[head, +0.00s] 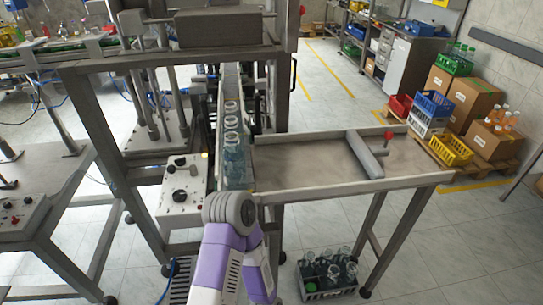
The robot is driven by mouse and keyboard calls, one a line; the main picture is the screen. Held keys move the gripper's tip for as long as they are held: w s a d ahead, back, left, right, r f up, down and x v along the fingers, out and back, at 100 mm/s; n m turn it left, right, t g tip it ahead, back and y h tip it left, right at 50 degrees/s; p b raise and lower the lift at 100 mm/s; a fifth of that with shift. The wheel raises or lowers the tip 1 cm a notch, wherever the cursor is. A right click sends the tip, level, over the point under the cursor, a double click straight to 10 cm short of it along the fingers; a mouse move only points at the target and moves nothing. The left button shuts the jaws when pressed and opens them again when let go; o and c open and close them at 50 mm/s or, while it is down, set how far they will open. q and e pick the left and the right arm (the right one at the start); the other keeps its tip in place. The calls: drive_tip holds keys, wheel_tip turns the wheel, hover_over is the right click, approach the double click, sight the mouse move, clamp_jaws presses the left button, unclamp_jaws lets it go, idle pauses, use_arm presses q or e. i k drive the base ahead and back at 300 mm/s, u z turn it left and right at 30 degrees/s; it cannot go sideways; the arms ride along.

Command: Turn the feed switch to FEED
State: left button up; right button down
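A white control box (182,188) stands left of the conveyor, fixed to the machine frame. Neither gripper shows.
Clear bottles (231,122) stand in a row on the narrow conveyor. To its right is a metal table (300,165) with a grey bar (364,154) and a red knob (388,135). A bottle crate (330,291) sits on the floor. Another control panel (30,208) is at left.

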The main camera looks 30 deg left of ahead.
sight(181, 162)
drive_tip(key=z, duration=2.15)
drive_tip(key=k, duration=2.05)
drive_tip(key=u, duration=1.45)
